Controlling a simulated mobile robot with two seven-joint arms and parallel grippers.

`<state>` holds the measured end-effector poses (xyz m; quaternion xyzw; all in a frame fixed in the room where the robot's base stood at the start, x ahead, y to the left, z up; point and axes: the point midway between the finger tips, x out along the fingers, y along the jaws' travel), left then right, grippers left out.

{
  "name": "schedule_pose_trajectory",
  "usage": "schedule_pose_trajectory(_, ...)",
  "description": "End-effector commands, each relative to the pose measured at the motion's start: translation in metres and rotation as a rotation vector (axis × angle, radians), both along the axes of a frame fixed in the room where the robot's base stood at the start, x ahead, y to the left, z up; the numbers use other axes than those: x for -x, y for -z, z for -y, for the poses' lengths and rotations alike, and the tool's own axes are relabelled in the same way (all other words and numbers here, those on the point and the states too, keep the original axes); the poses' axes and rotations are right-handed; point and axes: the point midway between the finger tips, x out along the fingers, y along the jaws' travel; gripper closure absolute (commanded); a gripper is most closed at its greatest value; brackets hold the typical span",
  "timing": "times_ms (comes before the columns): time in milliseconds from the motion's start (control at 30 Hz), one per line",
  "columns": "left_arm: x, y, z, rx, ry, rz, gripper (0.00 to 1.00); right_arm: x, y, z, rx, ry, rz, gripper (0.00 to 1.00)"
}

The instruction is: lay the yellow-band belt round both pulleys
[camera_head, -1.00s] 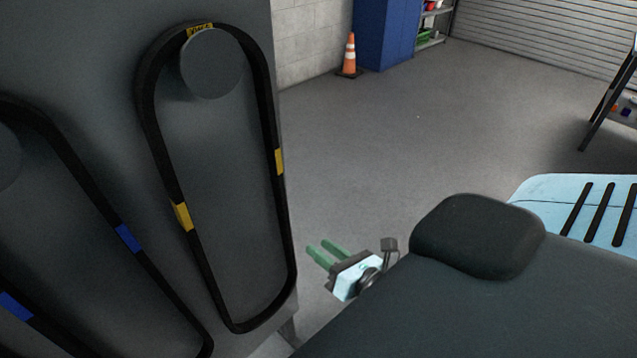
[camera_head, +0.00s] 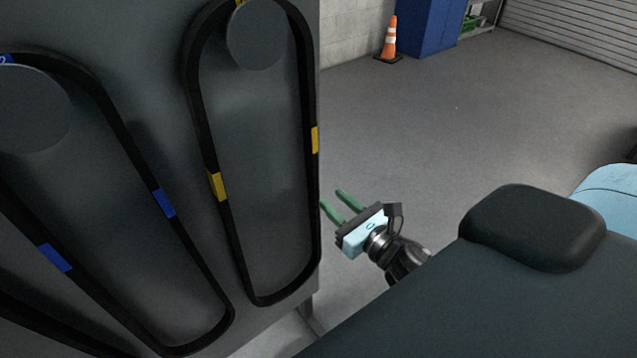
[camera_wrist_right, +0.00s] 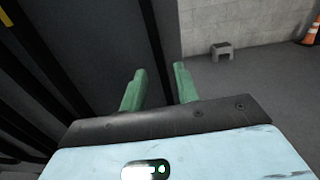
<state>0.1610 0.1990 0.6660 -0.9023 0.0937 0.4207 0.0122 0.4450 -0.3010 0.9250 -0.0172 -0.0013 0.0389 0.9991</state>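The yellow-band belt (camera_head: 215,186) is a black loop with yellow bands. It hangs from a round grey peg (camera_head: 257,35) on a dark upright panel, its lower end free. My right gripper (camera_head: 335,199) is just right of the belt's lower half in the head view, its green fingers apart and empty. In the right wrist view the open fingers (camera_wrist_right: 160,88) point toward the panel's edge, with a black strip of belt between and beyond them. I cannot tell which belt side that is. My left gripper is not in view. The pulleys do not show.
A blue-band belt (camera_head: 163,203) hangs from another peg (camera_head: 30,108) to the left on the same panel (camera_head: 150,45). An orange cone (camera_head: 390,40) and a blue cabinet (camera_head: 427,25) stand at the back. The grey floor between is clear.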

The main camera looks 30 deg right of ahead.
Motion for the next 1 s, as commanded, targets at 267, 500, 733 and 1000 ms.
schedule_pose_trajectory(267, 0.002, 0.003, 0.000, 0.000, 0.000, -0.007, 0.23, -0.030, 0.000, -0.002, 0.001, 0.000, 0.001, 0.69)
schedule_pose_trajectory(500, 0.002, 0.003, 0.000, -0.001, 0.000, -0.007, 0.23, -0.053, -0.001, -0.004, 0.001, -0.001, 0.001, 0.69)
schedule_pose_trajectory(733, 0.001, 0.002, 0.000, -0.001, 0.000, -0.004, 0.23, -0.066, 0.000, -0.005, 0.000, -0.001, 0.000, 0.69)
schedule_pose_trajectory(1000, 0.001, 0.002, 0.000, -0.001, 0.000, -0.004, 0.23, -0.069, 0.000, -0.005, 0.000, -0.001, -0.001, 0.69)
